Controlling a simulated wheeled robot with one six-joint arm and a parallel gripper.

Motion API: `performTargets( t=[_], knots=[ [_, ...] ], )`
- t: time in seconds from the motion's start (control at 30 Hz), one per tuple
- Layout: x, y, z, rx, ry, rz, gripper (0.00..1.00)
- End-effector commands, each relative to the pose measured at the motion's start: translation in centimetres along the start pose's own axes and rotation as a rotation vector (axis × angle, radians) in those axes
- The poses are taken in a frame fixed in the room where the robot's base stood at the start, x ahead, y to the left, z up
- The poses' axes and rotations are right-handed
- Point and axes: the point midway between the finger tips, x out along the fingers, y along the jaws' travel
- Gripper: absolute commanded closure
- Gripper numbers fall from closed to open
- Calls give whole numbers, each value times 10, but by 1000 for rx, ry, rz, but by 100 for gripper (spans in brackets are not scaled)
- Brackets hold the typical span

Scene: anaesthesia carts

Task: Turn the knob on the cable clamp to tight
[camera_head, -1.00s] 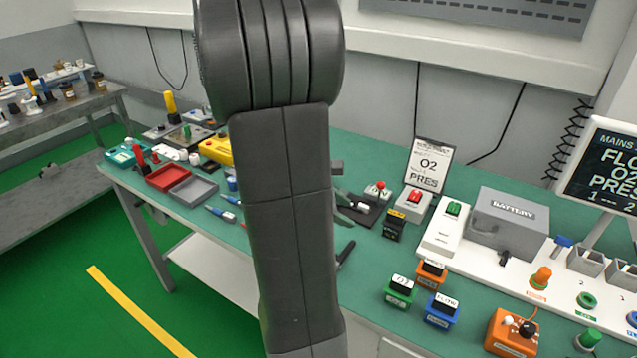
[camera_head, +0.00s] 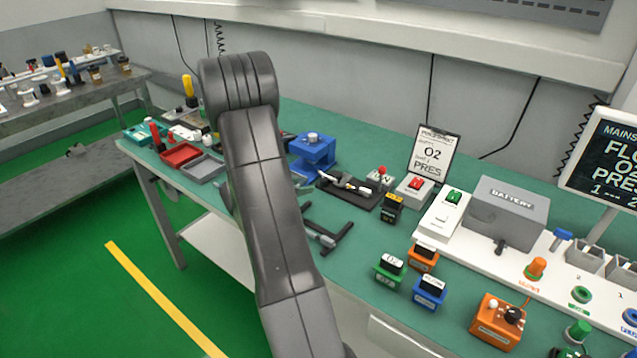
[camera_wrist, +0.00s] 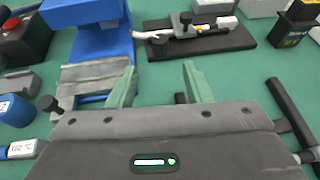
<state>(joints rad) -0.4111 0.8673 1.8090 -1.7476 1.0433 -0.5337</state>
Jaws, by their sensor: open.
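A black base plate (camera_head: 352,192) lies on the green bench with a metal and white piece and a thin cable on it. It looks like the cable clamp, but I cannot be certain. In the wrist view the plate (camera_wrist: 236,40) is at the top, with a short black knob (camera_wrist: 186,19) standing on it. My gripper (camera_wrist: 160,84) is open and empty, its two greenish fingers apart and pointing towards the plate and a blue block. In the head view my arm hides the gripper. The knob's setting cannot be read.
A blue fixture (camera_head: 313,152) with a round grey top stands beside the plate, also at the upper left of the wrist view (camera_wrist: 100,42). A black bar tool (camera_head: 338,238) lies nearer the front edge. Switch boxes and a grey battery box (camera_head: 507,212) stand to the right.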

Motion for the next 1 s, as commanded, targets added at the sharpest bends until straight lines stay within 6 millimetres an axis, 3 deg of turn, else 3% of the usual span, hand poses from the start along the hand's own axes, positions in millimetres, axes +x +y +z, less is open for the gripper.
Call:
performTargets(
  t=[0.2, 0.4, 0.6, 0.87, 1.0],
  knots=[
    [48, -1, 1, 1, 2, -4, 54],
    [77, -1, 1, 2, 1, -2, 54],
    [88, 0, 0, 1, 1, 0, 54],
    [88, 0, 0, 1, 1, 0, 54],
    [88, 0, 0, 1, 1, 0, 82]
  ],
)
